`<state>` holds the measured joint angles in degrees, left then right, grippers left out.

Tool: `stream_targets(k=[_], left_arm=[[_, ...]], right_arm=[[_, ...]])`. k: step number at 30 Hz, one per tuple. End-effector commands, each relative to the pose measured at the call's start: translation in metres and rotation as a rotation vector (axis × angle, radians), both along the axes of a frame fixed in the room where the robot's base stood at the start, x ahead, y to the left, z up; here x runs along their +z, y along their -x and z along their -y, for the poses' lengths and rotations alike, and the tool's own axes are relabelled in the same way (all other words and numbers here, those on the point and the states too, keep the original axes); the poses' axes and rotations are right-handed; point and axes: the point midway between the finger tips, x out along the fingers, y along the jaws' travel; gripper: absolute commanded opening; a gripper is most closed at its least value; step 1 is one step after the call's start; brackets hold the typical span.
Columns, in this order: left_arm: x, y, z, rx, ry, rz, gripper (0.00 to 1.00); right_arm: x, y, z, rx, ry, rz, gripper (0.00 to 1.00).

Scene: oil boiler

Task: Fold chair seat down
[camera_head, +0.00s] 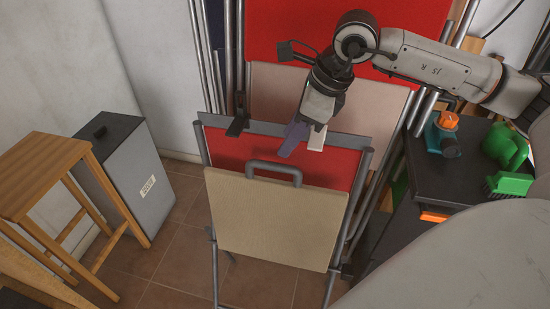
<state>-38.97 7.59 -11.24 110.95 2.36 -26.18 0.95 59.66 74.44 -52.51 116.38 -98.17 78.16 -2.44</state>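A folding chair with grey tubular legs stands upright in the middle. Its beige panel (275,220) hangs steeply tilted in front of a red panel (235,148). A grey curved handle (273,166) rises over the beige panel's top edge. I cannot tell for sure which panel is the seat. My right gripper (304,143) points down from above at the red panel's top edge, above and slightly right of the handle. Its fingers are apart with nothing seen between them. I cannot tell whether they touch the chair. My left gripper is not in view.
More red and beige panels with metal tubes (345,25) stand close behind. A wooden stool (42,165) and a grey box (138,175) are at left. A dark cabinet (455,180) with green and orange items stands at right. Tiled floor (165,260) shows between stool and chair.

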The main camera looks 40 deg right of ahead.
Motion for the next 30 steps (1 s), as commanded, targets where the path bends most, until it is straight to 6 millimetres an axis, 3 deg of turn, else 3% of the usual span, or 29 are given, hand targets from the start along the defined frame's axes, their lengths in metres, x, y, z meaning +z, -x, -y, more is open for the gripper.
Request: stream_targets(k=[6,13,26,30], left_arm=[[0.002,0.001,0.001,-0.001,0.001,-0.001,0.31],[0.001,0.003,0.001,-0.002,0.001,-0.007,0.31],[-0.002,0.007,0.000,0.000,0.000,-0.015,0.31],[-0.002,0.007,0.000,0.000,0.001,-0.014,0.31]], right_arm=[[-0.039,-0.014,-0.009,0.003,-0.005,-0.004,0.36],[-0.071,-0.026,-0.016,0.002,-0.006,-0.002,0.36],[-0.082,-0.030,-0.018,0.003,-0.006,-0.001,0.36],[-0.082,-0.030,-0.018,0.003,-0.006,-0.001,0.14]])
